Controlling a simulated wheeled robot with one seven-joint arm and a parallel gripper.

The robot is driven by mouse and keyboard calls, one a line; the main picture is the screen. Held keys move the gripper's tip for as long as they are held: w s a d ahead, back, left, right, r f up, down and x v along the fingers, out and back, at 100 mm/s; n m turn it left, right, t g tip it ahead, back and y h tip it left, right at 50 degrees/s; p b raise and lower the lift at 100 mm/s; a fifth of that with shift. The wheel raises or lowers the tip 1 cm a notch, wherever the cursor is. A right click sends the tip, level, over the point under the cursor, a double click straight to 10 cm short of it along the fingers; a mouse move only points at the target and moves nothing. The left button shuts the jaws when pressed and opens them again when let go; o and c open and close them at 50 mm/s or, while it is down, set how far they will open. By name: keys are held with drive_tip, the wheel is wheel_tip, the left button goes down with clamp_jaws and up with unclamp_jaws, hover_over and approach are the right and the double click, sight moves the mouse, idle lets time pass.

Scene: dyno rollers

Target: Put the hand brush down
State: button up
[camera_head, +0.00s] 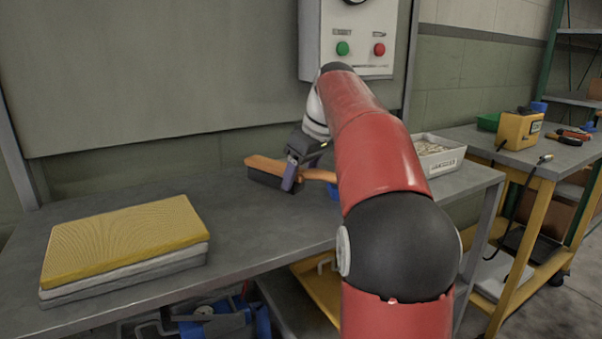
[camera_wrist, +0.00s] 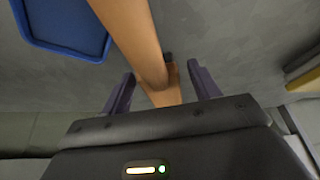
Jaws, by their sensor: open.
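The hand brush (camera_head: 266,168) has an orange-brown wooden body and dark bristles. It is on the grey workbench (camera_head: 240,226), with its bristle side down and its handle pointing right in the head view. In the wrist view the wooden brush (camera_wrist: 136,40) runs between my two fingers. My gripper (camera_head: 291,184) is at the brush from above, its fingers apart on either side of the wood. In the wrist view my gripper (camera_wrist: 162,88) shows a gap between the fingers and the wood. The arm hides part of the handle's end in the head view.
A blue tray (camera_wrist: 66,24) lies beside the brush. A yellow-topped stack (camera_head: 125,242) sits at the bench's left. A white box (camera_head: 440,157) stands at the right end. A control box with green and red buttons (camera_head: 360,42) hangs behind. Bench between stack and brush is clear.

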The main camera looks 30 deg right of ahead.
drive_tip(key=shift+f, duration=0.15)
drive_tip(key=v, duration=0.4)
drive_tip(key=p+v, duration=0.1)
drive_tip(key=v, duration=0.3)
drive_tip(key=shift+w+d, duration=0.2)
